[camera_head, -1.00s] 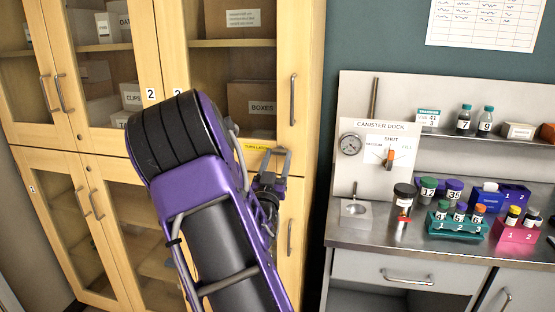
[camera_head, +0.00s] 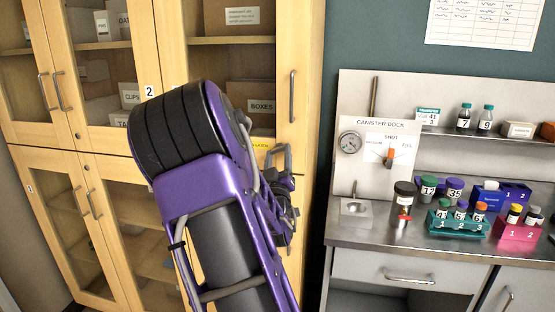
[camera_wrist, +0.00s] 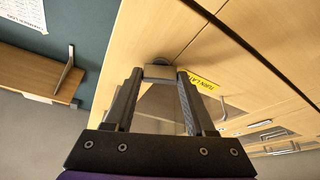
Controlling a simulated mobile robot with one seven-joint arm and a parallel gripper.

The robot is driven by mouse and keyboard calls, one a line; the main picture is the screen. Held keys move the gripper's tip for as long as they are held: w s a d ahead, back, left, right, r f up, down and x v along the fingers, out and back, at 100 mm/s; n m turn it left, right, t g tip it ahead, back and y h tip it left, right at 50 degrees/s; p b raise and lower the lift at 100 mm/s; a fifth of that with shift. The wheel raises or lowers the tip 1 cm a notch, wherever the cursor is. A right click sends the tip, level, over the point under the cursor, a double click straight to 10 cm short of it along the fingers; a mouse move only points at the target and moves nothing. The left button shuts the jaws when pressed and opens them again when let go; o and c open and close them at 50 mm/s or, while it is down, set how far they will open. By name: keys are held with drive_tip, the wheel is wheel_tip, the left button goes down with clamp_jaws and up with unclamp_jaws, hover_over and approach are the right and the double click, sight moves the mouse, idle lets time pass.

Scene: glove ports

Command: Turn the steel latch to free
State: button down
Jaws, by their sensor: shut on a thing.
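The steel latch (camera_wrist: 160,72) shows in the wrist view on the pale wooden cabinet front, between my fingertips. My gripper (camera_wrist: 157,84) has a dark finger on each side of it and is shut on it. In the head view my gripper (camera_head: 280,158) is at the right edge of the cabinet, by the seam between upper and lower doors. My purple arm and the fingers hide the latch's exact angle there. A yellow turn-latch label (camera_wrist: 199,79) is beside the latch, and part of it shows in the head view (camera_head: 261,145).
The wooden cabinet (camera_head: 305,60) has glass doors and bar handles. To the right stands a steel bench (camera_head: 350,238) with a canister dock panel (camera_head: 372,130), a teal rack (camera_head: 458,229) and a pink rack (camera_head: 515,234). A dark wall gap separates the cabinet and bench.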

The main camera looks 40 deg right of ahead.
drive_tip(key=n+y, duration=0.1)
drive_tip(key=n, duration=0.1)
drive_tip(key=n+y, duration=0.1)
drive_tip(key=n, duration=0.2)
drive_tip(key=shift+s+d+r+t, duration=0.1)
drive_tip(key=shift+s+t, duration=0.05)
drive_tip(key=shift+t, duration=0.25)
drive_tip(key=n+y+p, duration=0.1)
drive_tip(key=n+y, duration=0.1)
drive_tip(key=n, duration=0.2)
drive_tip(key=shift+r, duration=0.2)
drive_tip(key=n+y+p, duration=0.1)
drive_tip(key=n, duration=0.2)
drive_tip(key=n+g+y, duration=0.1)
drive_tip(key=n, duration=0.2)
drive_tip(key=shift+s+d+r+g+p, duration=0.1)
drive_tip(key=shift+r+g+p, duration=0.05)
drive_tip(key=shift+g+p, duration=0.2)
drive_tip(key=shift+c, duration=1.2)
unclamp_jaws()
